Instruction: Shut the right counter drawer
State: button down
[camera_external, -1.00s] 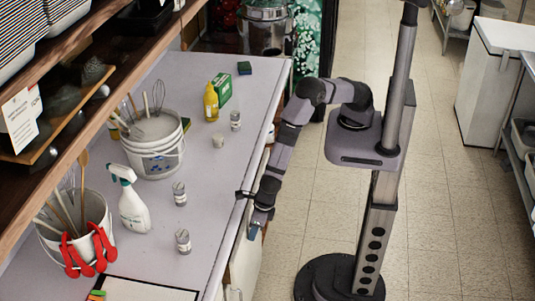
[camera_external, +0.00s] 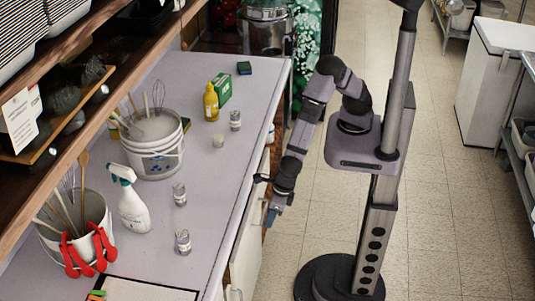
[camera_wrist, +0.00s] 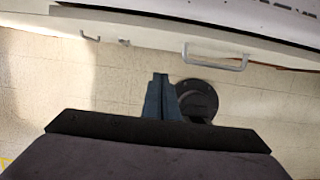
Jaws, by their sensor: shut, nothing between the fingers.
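The counter front runs along the top of the wrist view. A pale drawer front (camera_wrist: 270,50) with a light bar handle (camera_wrist: 216,64) is at the upper right there. A dark line runs behind its top edge; how far it stands out is hard to tell. In the external view the drawer is mostly hidden below the counter edge, with only pale cabinet fronts (camera_external: 246,255) showing. My gripper (camera_external: 271,218) points down in the aisle beside the counter edge. Its fingers (camera_wrist: 161,78) are together and empty, apart from the handle in the wrist view.
The countertop (camera_external: 225,165) holds a white bucket (camera_external: 155,160), a spray bottle (camera_external: 133,208), a yellow bottle (camera_external: 211,103) and several small jars near its edge. More handles (camera_wrist: 90,38) show at the left of the wrist view. The tiled aisle floor (camera_external: 445,220) is clear.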

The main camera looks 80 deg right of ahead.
jog(key=s+a+f+n+t+b, duration=0.1)
jog(key=s+a+f+n+b, duration=0.15)
jog(key=s+f+b, duration=0.75)
jog(key=s+a+f+n+t+b, duration=0.1)
jog(key=s+f+n+b, duration=0.3)
jog(key=f+b, duration=0.7)
jog(key=s+a+f+n+t+b, duration=0.1)
jog(key=s+a+f+n+b, duration=0.15)
jog(key=s+f+b, duration=0.8)
jog(key=w+a+r+m+t+p, duration=0.1)
jog(key=w+r+m+t, duration=0.3)
jog(key=r, duration=0.6)
jog(key=w+a+r+m+t+p, duration=0.2)
jog(key=w+r+m+t, duration=0.3)
jog(key=w+r+t, duration=0.3)
jog(key=w+r, duration=0.2)
jog(key=w, duration=0.1)
jog(key=shift+a+p, duration=0.3)
jog(key=shift+p, duration=0.1)
